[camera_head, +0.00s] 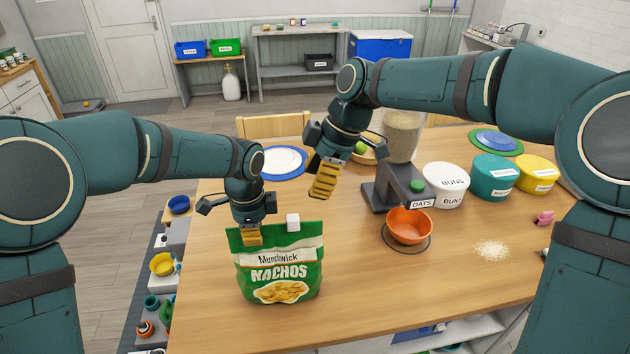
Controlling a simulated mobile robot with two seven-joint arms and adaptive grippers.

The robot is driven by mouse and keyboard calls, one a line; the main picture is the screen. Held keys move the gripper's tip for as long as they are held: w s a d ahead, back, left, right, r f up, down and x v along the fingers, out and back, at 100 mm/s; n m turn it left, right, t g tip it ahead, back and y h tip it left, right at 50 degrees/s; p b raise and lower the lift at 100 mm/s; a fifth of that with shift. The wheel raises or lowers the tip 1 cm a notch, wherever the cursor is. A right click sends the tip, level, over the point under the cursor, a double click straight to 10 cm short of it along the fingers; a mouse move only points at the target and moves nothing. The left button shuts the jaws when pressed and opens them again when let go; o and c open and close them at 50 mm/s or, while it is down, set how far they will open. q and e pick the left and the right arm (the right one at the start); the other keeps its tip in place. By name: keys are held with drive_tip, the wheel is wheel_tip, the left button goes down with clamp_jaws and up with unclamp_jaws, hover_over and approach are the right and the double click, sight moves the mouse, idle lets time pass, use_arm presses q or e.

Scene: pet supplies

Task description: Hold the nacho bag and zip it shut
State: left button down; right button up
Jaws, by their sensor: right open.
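The green nacho bag (279,275) stands upright on the wooden table, its printed front facing me. A white block, seemingly the zip slider (293,222), sits at its top edge, right of the middle. My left gripper (251,236) is at the bag's top left corner, with a yellow finger over the front of the edge. It appears shut on the bag there; its other finger is hidden. My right gripper (325,180) is open and empty, above and to the right of the slider, clear of the bag.
An orange bowl (409,226) stands under the oats dispenser (390,187), right of the bag. White (446,190), teal (494,182) and yellow (537,178) tubs are farther right. Spilled oats (491,249) lie on the table. A blue-rimmed plate (284,163) is behind the bag. The front middle is clear.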

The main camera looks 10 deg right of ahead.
drive_tip(key=y, duration=0.9)
approach(298, 217)
drive_tip(key=shift+t, duration=0.3)
drive_tip(key=x, duration=1)
drive_tip(key=shift+s+f, duration=0.1)
drive_tip(key=shift+s, duration=0.1)
clamp_jaws()
